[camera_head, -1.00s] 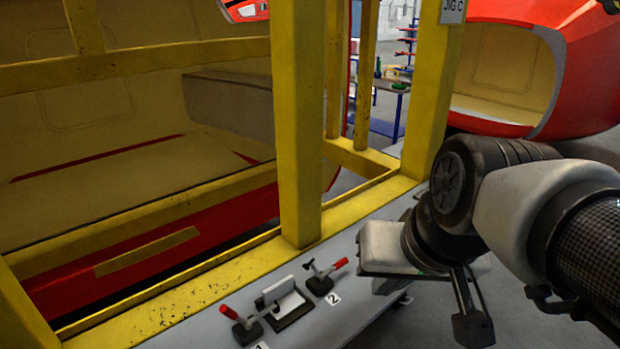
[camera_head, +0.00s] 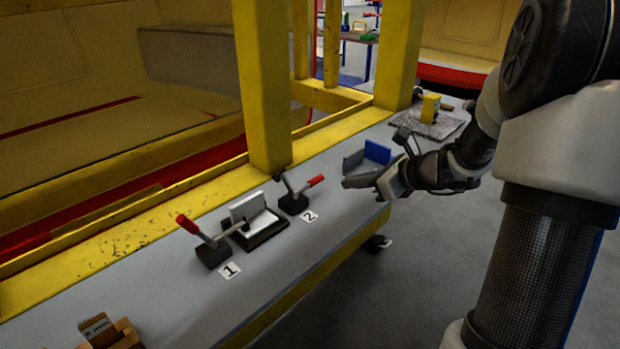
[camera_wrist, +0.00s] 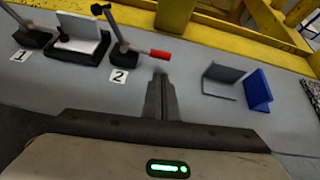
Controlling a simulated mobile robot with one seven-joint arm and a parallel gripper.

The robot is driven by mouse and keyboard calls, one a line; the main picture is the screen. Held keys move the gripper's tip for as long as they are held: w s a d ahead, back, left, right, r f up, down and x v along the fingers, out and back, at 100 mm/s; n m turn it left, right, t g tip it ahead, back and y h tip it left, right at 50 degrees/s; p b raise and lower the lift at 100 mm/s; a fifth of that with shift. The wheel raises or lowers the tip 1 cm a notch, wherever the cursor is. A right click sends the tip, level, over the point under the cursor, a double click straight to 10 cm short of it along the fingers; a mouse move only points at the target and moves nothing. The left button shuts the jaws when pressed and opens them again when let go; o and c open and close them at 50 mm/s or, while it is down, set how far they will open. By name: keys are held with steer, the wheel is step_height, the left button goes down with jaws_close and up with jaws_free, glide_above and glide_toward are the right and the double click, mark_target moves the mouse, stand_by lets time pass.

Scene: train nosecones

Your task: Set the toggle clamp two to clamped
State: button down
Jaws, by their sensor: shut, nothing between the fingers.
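Toggle clamp two (camera_head: 294,203) stands on the grey bench beside the label "2" (camera_head: 310,216). It has a black base and a red handle (camera_head: 315,181) that points right, low and slightly raised. In the wrist view the clamp (camera_wrist: 121,50) is up and left of my fingers, with its red handle tip (camera_wrist: 160,54) just beyond them. My gripper (camera_wrist: 160,82) is shut and empty, with a gap to the handle. In the head view my gripper (camera_head: 357,181) is right of the clamp, over the bench's front part.
Toggle clamp one (camera_head: 211,252) and a fixture with a pale plate (camera_head: 250,222) stand left of clamp two. A yellow post (camera_head: 262,85) rises behind the clamp.

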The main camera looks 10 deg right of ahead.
mark_target(328, 195)
steer(key=shift+w+d+f+m+t, duration=0.3)
steer(key=shift+d+f+m, duration=0.1)
steer(key=shift+f+m, duration=0.15)
steer(key=shift+a, duration=0.1)
steer(key=b+x, duration=0.2)
steer(key=x, duration=0.8)
steer(key=shift+s, duration=0.1)
steer(key=shift+r, duration=0.1)
